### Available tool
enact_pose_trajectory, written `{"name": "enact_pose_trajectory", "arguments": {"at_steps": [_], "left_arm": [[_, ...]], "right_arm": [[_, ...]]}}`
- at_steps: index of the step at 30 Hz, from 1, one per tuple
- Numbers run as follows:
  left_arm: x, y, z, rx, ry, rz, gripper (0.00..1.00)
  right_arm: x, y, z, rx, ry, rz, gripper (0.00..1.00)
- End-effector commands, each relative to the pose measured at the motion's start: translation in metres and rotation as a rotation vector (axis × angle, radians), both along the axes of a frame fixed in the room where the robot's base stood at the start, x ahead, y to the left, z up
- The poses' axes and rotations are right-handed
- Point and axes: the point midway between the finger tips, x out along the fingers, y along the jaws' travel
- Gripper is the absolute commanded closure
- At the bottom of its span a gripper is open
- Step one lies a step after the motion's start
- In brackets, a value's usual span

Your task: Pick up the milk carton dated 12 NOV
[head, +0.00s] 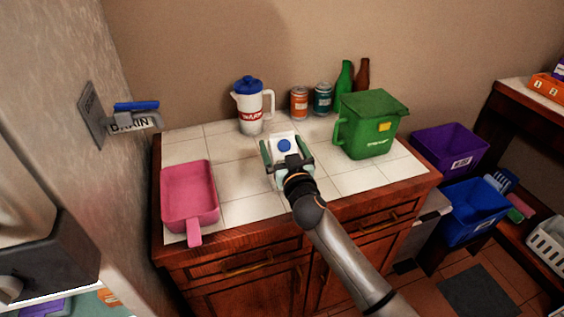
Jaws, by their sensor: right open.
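A white carton with a round blue cap (284,145) stands on the tiled counter, near its middle. No date can be read on it from here. My right gripper (286,157) reaches in from the front right, with its fingers apart on either side of the carton. I cannot tell whether the fingers touch it. The gripper and wrist hide the carton's lower front. My left gripper is not in view.
On the counter (240,211) are a pink scoop-like tray (188,193), a white jug with a blue lid (250,106), two cans (299,103), two bottles (344,78) and a green lidded bin (370,125). Purple (449,150) and blue (473,213) bins stand at right.

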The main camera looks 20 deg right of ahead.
Motion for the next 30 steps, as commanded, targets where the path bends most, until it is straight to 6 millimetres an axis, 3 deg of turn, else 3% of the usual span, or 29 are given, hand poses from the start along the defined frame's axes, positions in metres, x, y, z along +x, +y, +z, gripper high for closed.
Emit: {"name": "enact_pose_trajectory", "arguments": {"at_steps": [3,30], "left_arm": [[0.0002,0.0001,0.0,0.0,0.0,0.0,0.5],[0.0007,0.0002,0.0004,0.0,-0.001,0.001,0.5]], "right_arm": [[-0.0002,0.0001,0.0,0.0,0.0,0.0,0.0],[-0.0005,0.0,-0.0001,0.001,0.0,0.0,1.0]]}}
